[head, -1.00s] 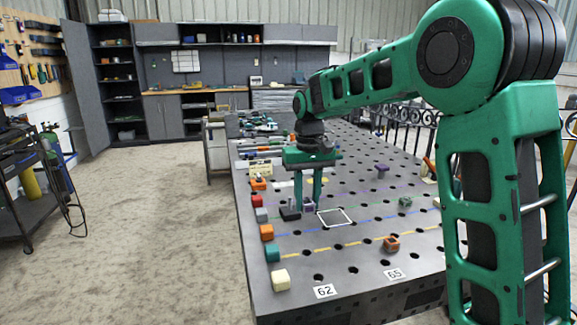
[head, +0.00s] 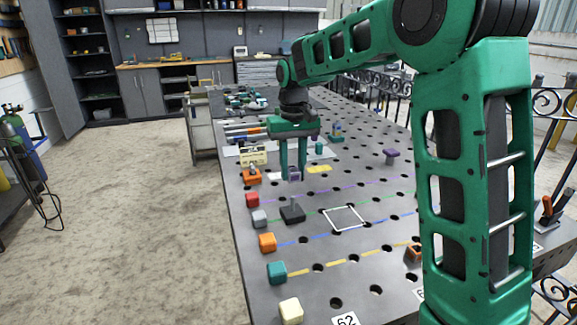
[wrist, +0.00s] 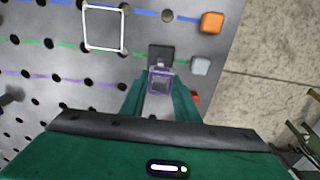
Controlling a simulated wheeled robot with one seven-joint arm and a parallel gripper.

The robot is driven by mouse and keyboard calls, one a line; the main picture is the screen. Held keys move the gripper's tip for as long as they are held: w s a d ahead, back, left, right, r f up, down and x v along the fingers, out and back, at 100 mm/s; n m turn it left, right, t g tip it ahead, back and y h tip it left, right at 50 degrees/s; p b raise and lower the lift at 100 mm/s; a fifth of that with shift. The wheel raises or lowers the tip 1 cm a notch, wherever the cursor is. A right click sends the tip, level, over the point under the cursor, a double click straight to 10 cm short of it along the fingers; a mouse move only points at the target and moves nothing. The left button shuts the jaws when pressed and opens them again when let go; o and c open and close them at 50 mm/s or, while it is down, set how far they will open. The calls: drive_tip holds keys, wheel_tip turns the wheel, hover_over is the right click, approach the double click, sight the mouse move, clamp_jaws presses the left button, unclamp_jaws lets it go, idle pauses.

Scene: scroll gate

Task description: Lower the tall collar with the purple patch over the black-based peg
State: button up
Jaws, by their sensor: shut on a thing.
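The black-based peg (head: 292,212) stands upright on the perforated table, between the grey block and the white square outline. My gripper (head: 292,178) is shut on the collar with the purple patch (head: 294,172), just behind the peg in the head view. The fingers hide much of the collar there. In the wrist view the collar (wrist: 160,84) sits between my fingertips, its purple edges framing a dark opening. The black base (wrist: 161,55) shows just beyond it. The collar is not around the peg in the head view; their height difference is hard to tell.
A white square outline (head: 344,218) is marked right of the peg. Coloured blocks line the table's left edge, including a grey block (head: 260,218) and an orange block (head: 267,242). An orange holed piece (head: 412,254) and a purple piece (head: 391,155) stand farther right.

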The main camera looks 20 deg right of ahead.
sight(293, 181)
drive_tip(key=shift+f, duration=2.15)
drive_tip(key=shift+s, duration=0.15)
drive_tip(key=shift+f, duration=1.65)
idle(0.4)
drive_tip(key=o, duration=1.3)
drive_tip(key=shift+c, duration=0.2)
